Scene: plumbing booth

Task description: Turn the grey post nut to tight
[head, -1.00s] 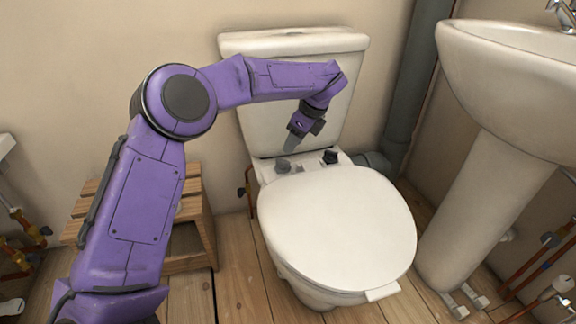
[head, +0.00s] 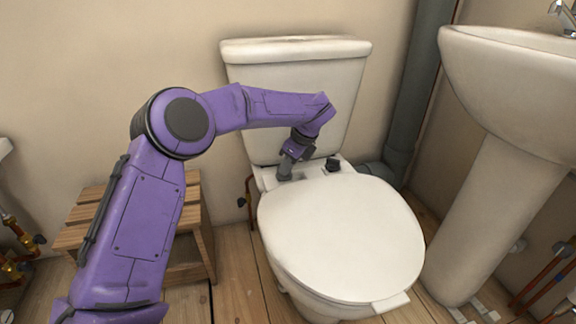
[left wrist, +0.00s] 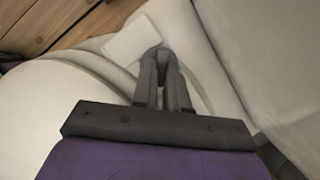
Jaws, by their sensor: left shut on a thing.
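The toilet seat (head: 340,240) is closed and has two hinge posts at its back edge. My left gripper (head: 286,170) points down at the left post, just in front of the cistern. In the left wrist view the two dark fingers (left wrist: 163,80) close around the grey post nut (left wrist: 161,52), which shows little between the fingertips. In the head view the fingers hide most of that nut. A dark post nut (head: 333,163) stands free on the right post. Whether the held nut is tight cannot be seen. My right gripper is not in view.
The cistern (head: 296,80) rises close behind the gripper. A wooden stool (head: 195,225) stands left of the toilet. The pedestal basin (head: 500,190) and a grey waste pipe (head: 415,90) are on the right.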

